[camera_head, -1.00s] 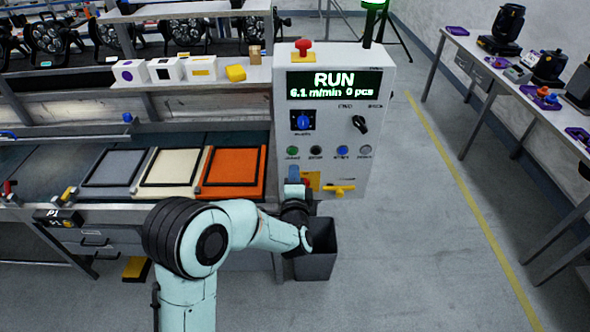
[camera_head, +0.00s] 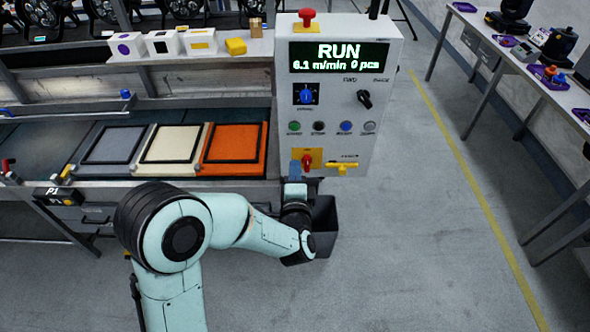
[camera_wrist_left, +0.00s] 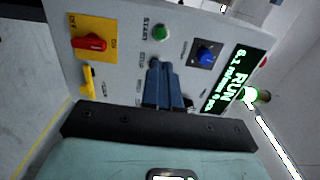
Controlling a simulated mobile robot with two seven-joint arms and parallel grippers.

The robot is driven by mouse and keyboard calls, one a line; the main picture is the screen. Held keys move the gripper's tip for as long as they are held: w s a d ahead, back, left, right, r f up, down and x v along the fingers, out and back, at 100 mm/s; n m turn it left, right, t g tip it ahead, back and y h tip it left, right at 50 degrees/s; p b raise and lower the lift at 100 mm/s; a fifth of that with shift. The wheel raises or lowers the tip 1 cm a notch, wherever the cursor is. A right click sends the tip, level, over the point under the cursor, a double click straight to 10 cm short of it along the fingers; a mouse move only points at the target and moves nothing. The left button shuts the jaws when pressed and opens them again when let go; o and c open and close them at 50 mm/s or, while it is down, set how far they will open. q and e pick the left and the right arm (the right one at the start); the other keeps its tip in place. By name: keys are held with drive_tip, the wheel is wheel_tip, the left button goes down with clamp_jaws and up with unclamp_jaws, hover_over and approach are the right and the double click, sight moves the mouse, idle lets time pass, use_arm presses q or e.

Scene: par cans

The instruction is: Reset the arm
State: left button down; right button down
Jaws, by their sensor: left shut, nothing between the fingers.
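My left arm comes in from the lower left in the head view, with its elbow large in front of the conveyor. My left gripper (camera_head: 295,168) has blue fingers and is held in front of the lower left part of the control box (camera_head: 376,110). In the left wrist view the gripper (camera_wrist_left: 163,65) points at the panel, its fingers closed together with nothing between them. The green start button (camera_wrist_left: 160,32) and the red switch (camera_wrist_left: 90,43) show near the fingertips. I cannot tell whether the fingers touch the panel. My right gripper is not in view.
A dark bin (camera_head: 322,230) stands on the floor below the control box. Grey, cream and orange framed panels (camera_head: 234,143) lie on the conveyor at left. The box's display (camera_head: 340,56) reads RUN. Floor is clear at right, before a long table (camera_head: 555,85).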

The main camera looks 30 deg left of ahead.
use_arm(q)
drive_tip(key=shift+f, duration=0.1)
drive_tip(key=s+d+f+n+g+h, duration=0.2)
drive_tip(key=f, duration=0.7)
drive_tip(key=s+d+f+n+g+h, duration=0.2)
drive_tip(key=f+h, duration=0.1)
drive_tip(key=f, duration=0.6)
drive_tip(key=s+d+f+n+g+h, duration=0.2)
drive_tip(key=f+g, duration=0.1)
drive_tip(key=f, duration=0.7)
drive_tip(key=s+d+f+n+g+h, duration=0.2)
drive_tip(key=s+d+f+n+g, duration=0.1)
drive_tip(key=s, duration=0.5)
drive_tip(key=s+d+f+n+g+h, duration=0.2)
drive_tip(key=s+d+f+n+g, duration=0.1)
drive_tip(key=s+f, duration=0.3)
drive_tip(key=s+d+f+n+g+h, duration=0.1)
drive_tip(key=s+d+f+n+g, duration=0.2)
drive_tip(key=s, duration=0.7)
wheel_tip(320, 180, down, 2)
drive_tip(key=shift+f+n+h, duration=0.1)
drive_tip(key=shift+n+h, duration=0.3)
drive_tip(key=shift+s, duration=0.1)
